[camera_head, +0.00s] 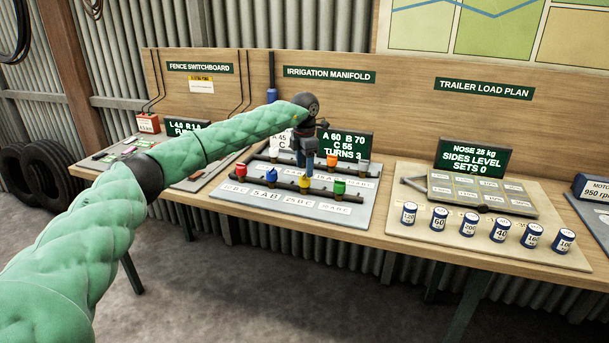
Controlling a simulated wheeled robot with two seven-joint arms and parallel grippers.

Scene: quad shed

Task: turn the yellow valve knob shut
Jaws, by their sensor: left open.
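The yellow valve knob (305,182) stands in the front row of valves on the irrigation manifold board (262,200). My left gripper (304,165) points down from above, close over the yellow knob. It is open. The gripper is small and dark here, so I cannot tell whether its fingers touch the knob or sit around it. The arm and wrist hide part of the back row of valves. My right gripper is not in view.
A red knob (241,169) and blue knob (272,174) stand left of the yellow one, a green knob (339,187) right of it. An orange knob (332,160) sits behind. A display (346,145) stands at the board's back. Several numbered cylinders (502,230) stand farther right.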

